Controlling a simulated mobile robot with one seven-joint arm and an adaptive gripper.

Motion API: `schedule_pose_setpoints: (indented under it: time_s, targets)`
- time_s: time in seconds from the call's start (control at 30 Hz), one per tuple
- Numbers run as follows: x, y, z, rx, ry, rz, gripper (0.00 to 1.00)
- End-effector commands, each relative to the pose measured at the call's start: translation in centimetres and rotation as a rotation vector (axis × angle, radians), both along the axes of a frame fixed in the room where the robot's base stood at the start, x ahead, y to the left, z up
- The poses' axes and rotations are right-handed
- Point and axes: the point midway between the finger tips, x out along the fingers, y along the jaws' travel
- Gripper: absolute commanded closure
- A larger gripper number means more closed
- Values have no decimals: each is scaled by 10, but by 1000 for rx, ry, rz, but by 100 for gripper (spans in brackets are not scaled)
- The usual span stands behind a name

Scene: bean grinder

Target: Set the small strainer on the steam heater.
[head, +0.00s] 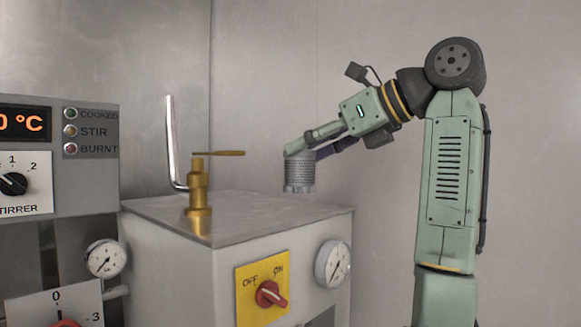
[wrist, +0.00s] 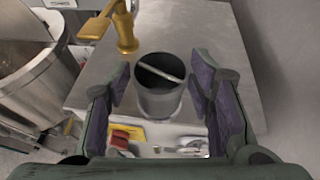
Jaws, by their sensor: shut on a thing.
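The small strainer (head: 299,172) is a grey perforated cup, held roughly upright. My gripper (head: 302,150) is shut on it near its top, with one finger on each side. In the wrist view the strainer (wrist: 160,101) sits between the purple-padded fingers, its open mouth facing the camera and a bar across it. The steam heater is a pale box with a flat metal top (head: 245,222). In the head view the strainer's bottom shows just above the far edge of that top, with a thin gap of wall between.
A brass valve (head: 199,200) with a lever and an upright steel pipe (head: 171,140) stand on the heater's top at left. The heater's front has a yellow switch plate (head: 250,283) and a gauge (head: 332,264). A control panel (head: 84,175) stands further left. The top's right part is bare.

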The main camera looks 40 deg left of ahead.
Motion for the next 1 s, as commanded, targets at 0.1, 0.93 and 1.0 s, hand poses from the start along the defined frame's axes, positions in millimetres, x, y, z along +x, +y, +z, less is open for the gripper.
schedule_pose_setpoints:
  time_s: [0.1, 0.93, 1.0]
  targets:
    - [7, 5, 12, 1, 0, -2, 95]
    - [71, 85, -7, -1, 1, 1, 95]
    - [76, 92, -9, -1, 0, 1, 95]
